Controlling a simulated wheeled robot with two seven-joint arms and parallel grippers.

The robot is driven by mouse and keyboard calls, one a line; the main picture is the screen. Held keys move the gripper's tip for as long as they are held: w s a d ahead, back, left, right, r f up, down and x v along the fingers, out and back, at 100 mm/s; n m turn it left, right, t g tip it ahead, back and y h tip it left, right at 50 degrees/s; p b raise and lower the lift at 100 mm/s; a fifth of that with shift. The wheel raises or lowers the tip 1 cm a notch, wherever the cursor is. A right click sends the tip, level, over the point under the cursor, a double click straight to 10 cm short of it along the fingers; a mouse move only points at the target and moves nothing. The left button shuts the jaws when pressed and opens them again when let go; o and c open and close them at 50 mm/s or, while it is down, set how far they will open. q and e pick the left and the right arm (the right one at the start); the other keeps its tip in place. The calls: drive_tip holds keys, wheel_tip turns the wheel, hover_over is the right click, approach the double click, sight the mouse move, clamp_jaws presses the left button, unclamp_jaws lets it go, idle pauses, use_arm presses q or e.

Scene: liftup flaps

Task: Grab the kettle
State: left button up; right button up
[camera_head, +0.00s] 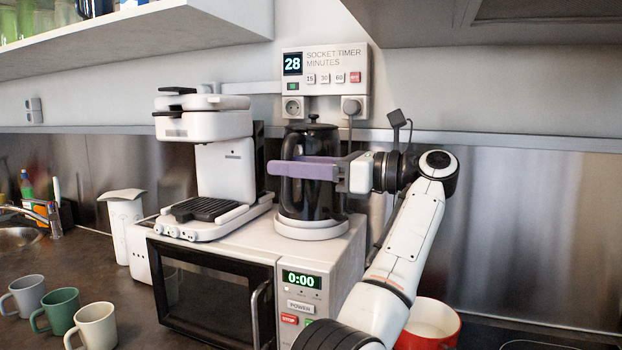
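The black kettle (297,206) stands upright on a round white base (311,228) on top of the microwave.
The white microwave (341,262) bears the kettle and a white appliance with a dark grill plate (207,208) close left of it. A socket timer (325,69) hangs behind. A red pot (443,320) is at lower right; several mugs (60,309) stand left.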

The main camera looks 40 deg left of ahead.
use_arm(q)
drive_tip(key=p+x, duration=0.1)
drive_tip(key=x, duration=0.4)
drive_tip(key=shift+f, duration=0.15)
clamp_jaws()
idle(1.2)
drive_tip(key=shift+a, duration=0.1)
